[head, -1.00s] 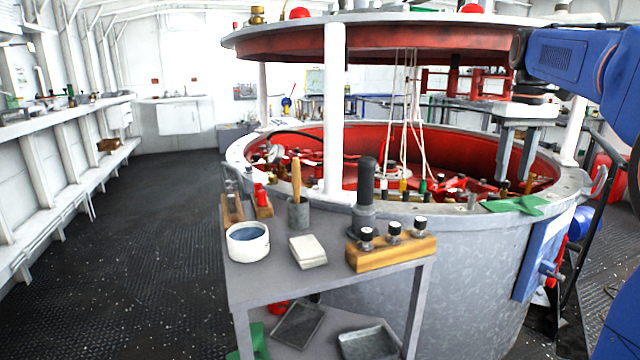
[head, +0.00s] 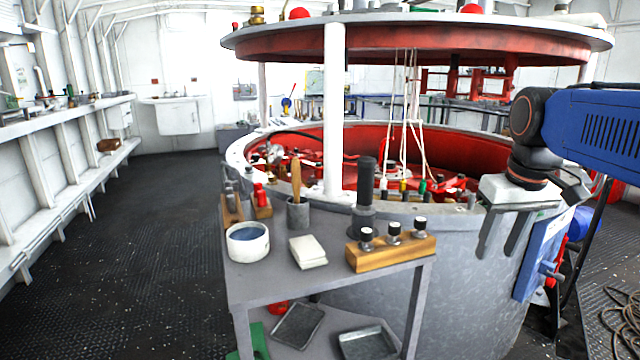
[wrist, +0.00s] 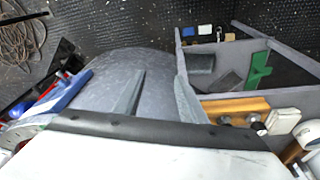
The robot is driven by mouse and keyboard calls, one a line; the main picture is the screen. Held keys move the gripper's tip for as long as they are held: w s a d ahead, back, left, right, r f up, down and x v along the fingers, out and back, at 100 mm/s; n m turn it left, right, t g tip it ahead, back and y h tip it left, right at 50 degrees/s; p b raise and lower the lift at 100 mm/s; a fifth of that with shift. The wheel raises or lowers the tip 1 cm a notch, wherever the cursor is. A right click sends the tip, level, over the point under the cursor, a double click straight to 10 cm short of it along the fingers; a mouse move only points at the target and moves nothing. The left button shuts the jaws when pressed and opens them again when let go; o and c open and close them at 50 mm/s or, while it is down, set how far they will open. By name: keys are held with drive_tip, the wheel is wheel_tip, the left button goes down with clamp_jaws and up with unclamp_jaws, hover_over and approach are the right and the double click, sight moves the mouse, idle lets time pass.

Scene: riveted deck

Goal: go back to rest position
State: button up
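My gripper (head: 498,253) is at the right of the head view, below my blue arm. It points down in front of the grey outer wall of the round tub (head: 460,285). Its two grey fingers are apart with nothing between them, so it is open and empty. In the wrist view the fingers (wrist: 160,80) stand apart over the tub's grey wall, touching nothing that I can see. The part of the tub's rim behind my gripper is hidden.
A grey cart (head: 270,285) stands left of my gripper with a white bowl (head: 248,255), a pale block (head: 308,262) and a wooden block with black knobs (head: 390,250). A blue panel (head: 535,262) is on the tub's right. Coiled rope (head: 622,320) lies on the floor. Floor at left is clear.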

drive_tip(key=s+a+f+t, duration=0.1)
drive_tip(key=s+a+f, duration=0.1)
drive_tip(key=s+f, duration=0.5)
drive_tip(key=s+a+f+t, duration=0.1)
drive_tip(key=s+a+f, duration=0.2)
drive_tip(key=s+f, duration=0.4)
wheel_tip(320, 180, down, 2)
drive_tip(key=shift+f, duration=0.25)
